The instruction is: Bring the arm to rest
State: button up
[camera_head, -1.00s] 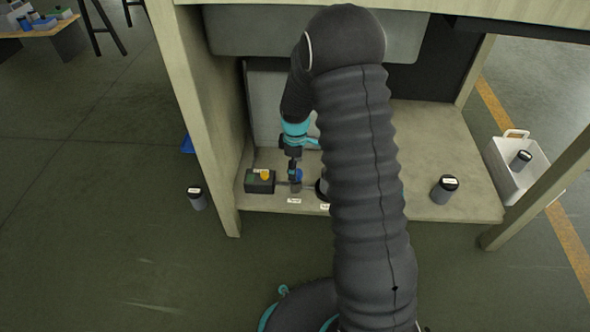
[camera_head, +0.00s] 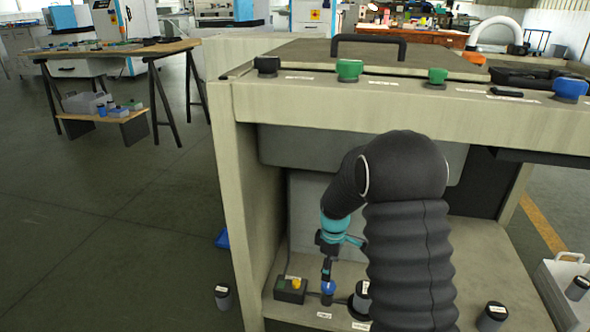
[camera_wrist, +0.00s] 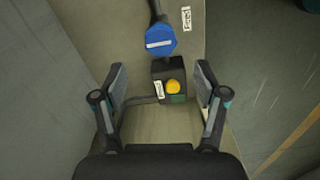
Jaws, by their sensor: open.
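My arm (camera_head: 410,250) reaches into the lower bay of a pale bench, under its top. My gripper (camera_head: 327,267) points down above a blue knob (camera_head: 327,287) on the bay's floor. In the wrist view my gripper (camera_wrist: 160,75) is open, with nothing held between its fingers. Beyond the fingertips lie the blue knob with a white bar (camera_wrist: 160,40) and a black box with a yellow button (camera_wrist: 172,86). My arm hides part of the bay's right side. Whether the fingertips touch anything cannot be told.
The bench top (camera_head: 430,98) above my arm carries black, green and blue knobs. The bay's left side panel (camera_head: 245,200) stands close by. Dark canisters (camera_head: 491,316) stand at the right and on the floor left (camera_head: 222,297). A white crate (camera_head: 565,275) is at the far right.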

jog(key=shift+s+m, duration=0.15)
jog(key=shift+m, duration=0.55)
jog(key=s+r+m+t+p, duration=0.5)
jog(key=s+r+m+p, duration=0.3)
jog(key=s+r, duration=2.1)
notch_tip(320, 180, up, 5)
jog(key=m, duration=0.3)
jog(key=shift+s+f+t, duration=0.2)
jog(key=shift+s+t, duration=0.1)
jog(key=shift+s, duration=0.1)
jog(key=shift+a, duration=0.1)
